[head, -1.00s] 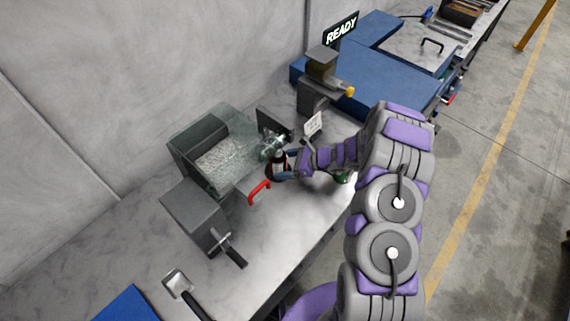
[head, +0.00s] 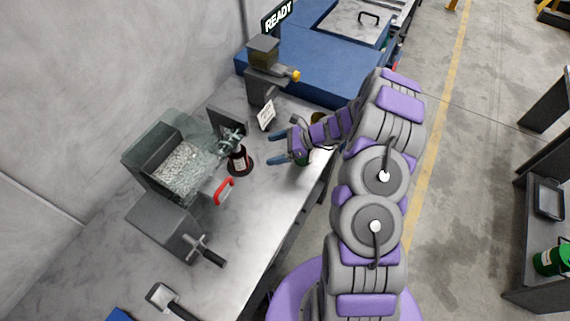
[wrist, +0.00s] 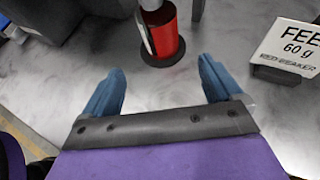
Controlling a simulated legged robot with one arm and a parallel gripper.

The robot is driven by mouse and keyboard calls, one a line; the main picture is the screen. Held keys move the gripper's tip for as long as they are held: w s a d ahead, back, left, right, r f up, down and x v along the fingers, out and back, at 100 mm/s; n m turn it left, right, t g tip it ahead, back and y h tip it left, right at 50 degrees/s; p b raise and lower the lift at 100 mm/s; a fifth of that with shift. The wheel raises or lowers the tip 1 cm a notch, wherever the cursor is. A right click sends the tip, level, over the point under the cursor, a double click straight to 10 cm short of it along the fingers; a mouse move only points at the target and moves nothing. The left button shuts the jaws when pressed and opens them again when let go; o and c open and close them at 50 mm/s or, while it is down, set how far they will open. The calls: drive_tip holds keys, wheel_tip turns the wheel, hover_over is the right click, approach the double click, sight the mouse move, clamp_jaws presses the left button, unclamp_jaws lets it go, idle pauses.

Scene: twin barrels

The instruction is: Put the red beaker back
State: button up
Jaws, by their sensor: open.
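The red beaker (head: 239,163) stands upright on a dark round base on the marble bench, under the metal outlet (head: 232,139) at the right end of the clear-walled barrel unit.
A small sign (wrist: 292,48) reading 60 g and RED BEAKER stands near the beaker. The barrel unit (head: 181,168) holds pale granules and has a red handle (head: 224,191).

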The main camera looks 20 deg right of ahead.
drive_tip(key=s+a+r+n+g+h, duration=0.1)
drive_tip(key=s+a+r+n+g, duration=0.2)
drive_tip(key=s+a+r+n, duration=0.45)
drive_tip(key=s+a+r+n+g+h, duration=0.2)
drive_tip(key=s+r+n+g, duration=0.15)
drive_tip(key=s+r, duration=0.55)
drive_tip(key=s+d+r+n+h, duration=0.3)
drive_tip(key=s, duration=0.4)
drive_tip(key=s+d+r+n+h, duration=0.3)
drive_tip(key=s+n, duration=0.1)
drive_tip(key=s, duration=0.4)
drive_tip(key=s+d+r+n+t+h, duration=0.1)
drive_tip(key=s+d+r+n+h, duration=0.1)
drive_tip(key=s, duration=0.5)
drive_tip(key=shift+s+d+r+n+h, duration=0.2)
drive_tip(key=shift+d+r+n+h, duration=0.2)
drive_tip(key=shift+d+r+n, duration=0.45)
drive_tip(key=shift+s+d+f, duration=0.1)
drive_tip(key=shift+d+f, duration=0.05)
drive_tip(key=shift+f, duration=0.1)
